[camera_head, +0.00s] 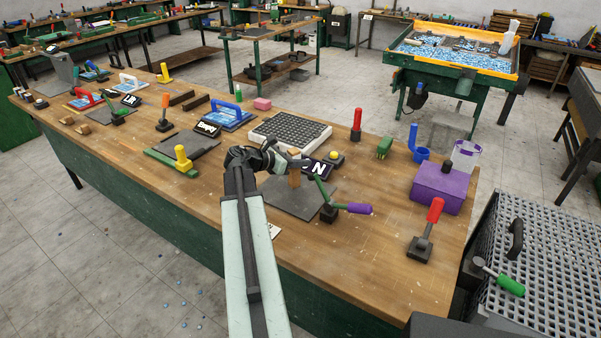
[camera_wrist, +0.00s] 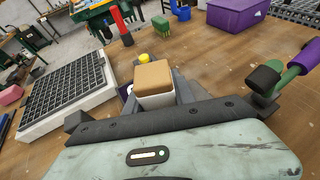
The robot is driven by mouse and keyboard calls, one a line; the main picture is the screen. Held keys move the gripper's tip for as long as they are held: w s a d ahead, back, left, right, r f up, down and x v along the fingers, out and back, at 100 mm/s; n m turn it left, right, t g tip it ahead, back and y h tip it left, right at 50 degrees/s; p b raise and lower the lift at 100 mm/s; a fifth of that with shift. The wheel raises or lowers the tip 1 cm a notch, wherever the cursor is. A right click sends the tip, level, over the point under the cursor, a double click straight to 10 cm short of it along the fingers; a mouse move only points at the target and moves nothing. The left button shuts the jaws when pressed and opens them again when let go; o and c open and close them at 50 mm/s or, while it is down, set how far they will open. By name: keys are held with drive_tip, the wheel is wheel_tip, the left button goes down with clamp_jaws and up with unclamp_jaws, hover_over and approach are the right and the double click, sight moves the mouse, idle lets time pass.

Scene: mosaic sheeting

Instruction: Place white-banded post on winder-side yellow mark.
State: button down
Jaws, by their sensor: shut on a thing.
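The post (camera_head: 294,179), a wooden block, stands or hangs over a dark grey plate on the bench. The wrist view shows its tan top and a white band (camera_wrist: 156,101) below it. My gripper (camera_head: 291,163) is shut on the post, and its lower end is too small to judge for contact with the plate. A small round yellow thing (camera_head: 338,157) lies beyond, by a black plate lettered N (camera_head: 318,170); it also shows in the wrist view (camera_wrist: 144,57). I cannot make out a flat yellow mark or tell which side is the winder's.
A lever with a green arm and purple grip (camera_head: 352,208) stands close right of the post. A white-framed black grid tray (camera_head: 290,134) lies behind. A purple box (camera_head: 440,190) and a red-handled lever (camera_head: 428,227) stand farther right.

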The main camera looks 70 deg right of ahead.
wheel_tip(320, 180, down, 2)
drive_tip(key=shift+f+b, duration=0.2)
drive_tip(key=shift+b, duration=0.3)
drive_tip(key=shift+r, duration=0.1)
drive_tip(key=c, duration=1.1)
unclamp_jaws()
drive_tip(key=shift+o, duration=0.2)
drive_tip(key=p+v, duration=0.5)
drive_tip(key=v, duration=0.7)
drive_tip(key=shift+r, duration=0.2)
